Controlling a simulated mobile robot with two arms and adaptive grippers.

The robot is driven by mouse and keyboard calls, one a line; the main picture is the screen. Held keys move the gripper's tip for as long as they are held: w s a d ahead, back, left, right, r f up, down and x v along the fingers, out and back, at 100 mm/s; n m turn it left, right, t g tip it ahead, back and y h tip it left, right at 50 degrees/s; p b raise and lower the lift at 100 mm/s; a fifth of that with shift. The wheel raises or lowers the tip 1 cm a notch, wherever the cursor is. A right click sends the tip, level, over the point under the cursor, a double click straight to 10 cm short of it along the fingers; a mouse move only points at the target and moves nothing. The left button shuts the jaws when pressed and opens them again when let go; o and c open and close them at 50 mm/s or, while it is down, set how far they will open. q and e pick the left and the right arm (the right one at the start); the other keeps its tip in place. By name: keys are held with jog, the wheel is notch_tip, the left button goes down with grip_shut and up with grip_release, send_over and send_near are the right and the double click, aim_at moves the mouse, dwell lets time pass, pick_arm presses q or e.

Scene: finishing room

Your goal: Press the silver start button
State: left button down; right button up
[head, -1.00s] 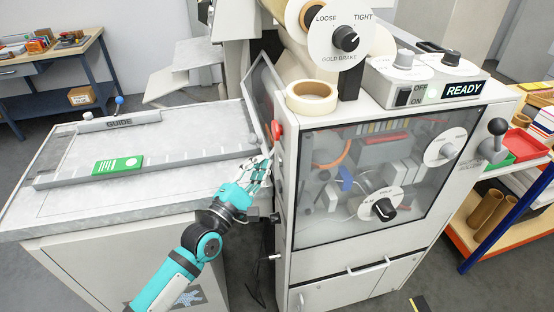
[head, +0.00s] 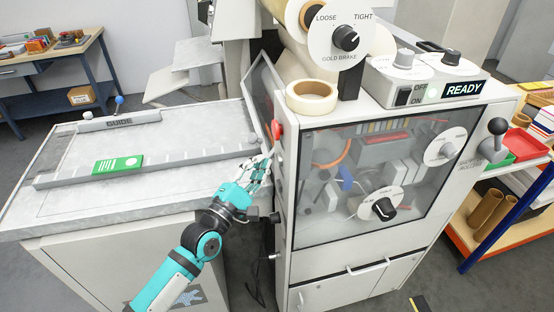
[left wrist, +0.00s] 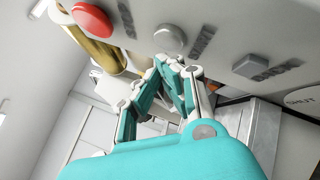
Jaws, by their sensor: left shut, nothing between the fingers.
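The round silver button (left wrist: 170,40) is on the machine's grey side panel in the left wrist view, between a red button (left wrist: 92,20) and a small grey block-shaped control (left wrist: 247,64). My left gripper (left wrist: 167,66) is shut and empty, its fingertips just below the silver button. I cannot tell whether they touch it. In the head view my left gripper (head: 267,162) is at the machine's left side, below the red button (head: 277,130). The silver button is not clearly seen there. My right gripper is not in view.
The machine cabinet (head: 310,268) has a clear front window and a READY display (head: 463,89). A feed table (head: 70,203) with a green card (head: 118,164) adjoins it on the left. A tape roll (head: 312,97) lies on top. Shelves stand at right.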

pick_arm(q)
jog(key=shift+d, duration=0.2)
jog(key=shift+w+d, duration=0.1)
jog(key=shift+d, duration=0.15)
